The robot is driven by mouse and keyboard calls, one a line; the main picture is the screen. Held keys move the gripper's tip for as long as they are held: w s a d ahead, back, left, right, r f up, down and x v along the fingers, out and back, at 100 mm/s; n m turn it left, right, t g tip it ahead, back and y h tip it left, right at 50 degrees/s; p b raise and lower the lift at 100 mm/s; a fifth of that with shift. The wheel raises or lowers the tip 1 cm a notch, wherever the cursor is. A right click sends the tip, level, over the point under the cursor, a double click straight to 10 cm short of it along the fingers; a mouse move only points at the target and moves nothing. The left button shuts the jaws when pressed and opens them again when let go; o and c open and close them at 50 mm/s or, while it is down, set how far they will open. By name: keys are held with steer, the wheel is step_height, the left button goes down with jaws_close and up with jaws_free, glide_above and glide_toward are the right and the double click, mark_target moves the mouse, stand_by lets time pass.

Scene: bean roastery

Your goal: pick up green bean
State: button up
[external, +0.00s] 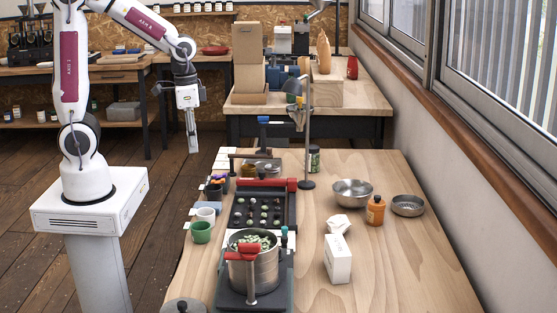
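Several green beans (262,240) lie in a steel pot (255,272) at the front of the wooden table. Small pale and greenish pieces (264,209) also sit in a dark tray (241,223) behind the pot; I cannot tell if they are beans. My gripper (193,150) points down in the air, left of the table's far part and apart from the pot and tray. It looks narrow, and its finger gap is too small to make out. I see nothing held in it.
A desk lamp (308,140) stands behind the tray. Cups (202,232) line the table's left edge. A white box (338,259), an orange bottle (376,210), a steel bowl (352,193) and a strainer (408,206) stand right. The table's front right is clear.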

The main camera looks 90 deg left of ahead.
steer(key=w+a+f+m+g, duration=0.1)
steer(key=w+a+f, duration=0.35)
steer(key=f, duration=0.25)
steer(key=w+a+f+m+g, duration=0.1)
steer(key=w+a+f, duration=0.2)
steer(key=a+f, duration=0.35)
steer(key=m+t, duration=0.1)
steer(key=m, duration=0.2)
glide_above(243, 200)
steer(key=shift+s+d+f, duration=0.15)
steer(key=shift+f, duration=0.8)
steer(key=shift+w+m, duration=0.2)
steer(key=shift+m, duration=0.2)
steer(key=shift+f, duration=0.1)
steer(key=shift+s+f, duration=0.1)
steer(key=shift+f, duration=1.1)
